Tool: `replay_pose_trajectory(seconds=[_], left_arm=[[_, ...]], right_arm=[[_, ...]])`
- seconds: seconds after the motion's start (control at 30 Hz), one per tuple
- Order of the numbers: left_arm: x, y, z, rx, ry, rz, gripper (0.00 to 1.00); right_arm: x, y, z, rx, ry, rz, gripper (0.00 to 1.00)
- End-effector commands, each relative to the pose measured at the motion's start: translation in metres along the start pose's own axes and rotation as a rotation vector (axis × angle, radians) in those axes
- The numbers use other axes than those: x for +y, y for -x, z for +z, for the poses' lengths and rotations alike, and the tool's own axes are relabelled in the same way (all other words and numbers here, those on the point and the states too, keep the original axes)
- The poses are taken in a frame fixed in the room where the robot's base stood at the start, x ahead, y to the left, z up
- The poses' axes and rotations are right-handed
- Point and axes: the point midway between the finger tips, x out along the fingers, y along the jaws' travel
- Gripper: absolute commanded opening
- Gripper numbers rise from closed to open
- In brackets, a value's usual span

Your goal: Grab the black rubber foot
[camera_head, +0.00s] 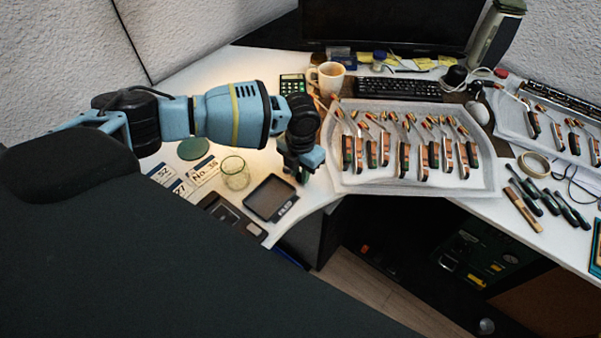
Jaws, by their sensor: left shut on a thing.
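My left gripper (304,168) points down over the front edge of the white desk, just left of the tray of piano action parts. It is shut on a small dark thing, mostly hidden by the fingers and wrist. I cannot make out for certain whether this is the black rubber foot. I cannot pick out a black rubber foot elsewhere on the desk. My right gripper is not in view.
A black digital scale (270,198) and a glass jar (235,175) stand left of the gripper. The parts tray (345,186) is close on its right. A mug (328,80), calculator (292,84) and keyboard (398,89) are behind. Dark-handled tools (523,190) lie far right.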

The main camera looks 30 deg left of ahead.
Motion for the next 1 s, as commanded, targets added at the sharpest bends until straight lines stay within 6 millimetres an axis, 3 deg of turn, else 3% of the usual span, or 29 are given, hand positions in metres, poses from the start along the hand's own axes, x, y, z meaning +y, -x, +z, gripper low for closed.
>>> replay_pose_trajectory(seconds=[0.23,0.7,1.0], left_arm=[[-0.003,0.03,-0.001,-0.002,-0.003,-0.001,0.0],[-0.092,0.038,-0.063,0.0,-0.006,-0.002,0.0],[-0.126,0.041,-0.085,0.0,-0.003,-0.001,0.0]], right_arm=[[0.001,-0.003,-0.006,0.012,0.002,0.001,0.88],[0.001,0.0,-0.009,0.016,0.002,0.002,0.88],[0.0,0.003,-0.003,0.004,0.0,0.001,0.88]])
